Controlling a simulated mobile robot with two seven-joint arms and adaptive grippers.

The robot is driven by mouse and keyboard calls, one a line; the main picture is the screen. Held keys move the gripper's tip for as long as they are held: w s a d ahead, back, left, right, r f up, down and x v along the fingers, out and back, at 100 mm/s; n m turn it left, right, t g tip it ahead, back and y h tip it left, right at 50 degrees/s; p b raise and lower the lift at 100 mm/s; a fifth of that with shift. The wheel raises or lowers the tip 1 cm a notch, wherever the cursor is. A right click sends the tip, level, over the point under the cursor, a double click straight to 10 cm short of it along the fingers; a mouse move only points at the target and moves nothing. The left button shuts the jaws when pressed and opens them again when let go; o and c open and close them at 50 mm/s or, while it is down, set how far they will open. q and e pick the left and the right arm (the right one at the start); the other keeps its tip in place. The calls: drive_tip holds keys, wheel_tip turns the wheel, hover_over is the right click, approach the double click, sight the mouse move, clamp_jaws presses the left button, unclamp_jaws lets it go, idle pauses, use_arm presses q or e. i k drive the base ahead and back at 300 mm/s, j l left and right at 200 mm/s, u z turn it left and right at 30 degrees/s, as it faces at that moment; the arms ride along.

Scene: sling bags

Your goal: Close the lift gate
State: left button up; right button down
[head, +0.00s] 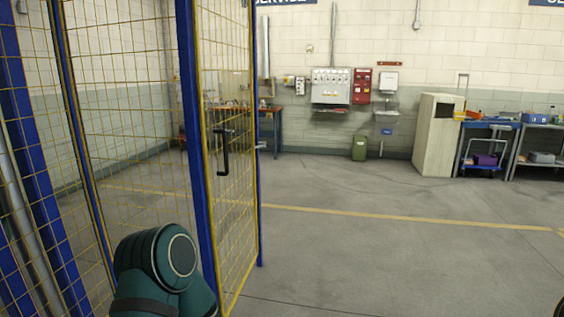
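The lift gate (240,215) is a yellow wire-mesh panel with a yellow frame, standing upright left of centre in the head view. It appears swung out at an angle from the blue post (197,150). A black handle (222,152) is fixed on the gate at mid height. A green part of my own arm shows at the bottom left, in front of the fence and the foot of the gate. Neither of my grippers is in view. I cannot tell whether the arm touches the gate.
A mesh fence (130,110) with blue posts fills the left side. The floor (400,250) right of the gate is clear, crossed by a yellow line. A beige cabinet (435,140), a green bin (359,148) and a blue cart (485,150) stand by the far wall.

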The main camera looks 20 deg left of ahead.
sight(226, 172)
drive_tip(key=i+u, duration=0.1)
drive_tip(key=i, duration=0.6)
drive_tip(key=i+l+u, duration=0.1)
drive_tip(key=i, duration=0.65)
drive_tip(key=i+l+u, duration=0.15)
drive_tip(key=i+u, duration=0.3)
drive_tip(key=i+l+u, duration=0.25)
drive_tip(key=u, duration=0.15)
drive_tip(key=i+l+u, duration=0.65)
drive_tip(key=l+u, duration=0.25)
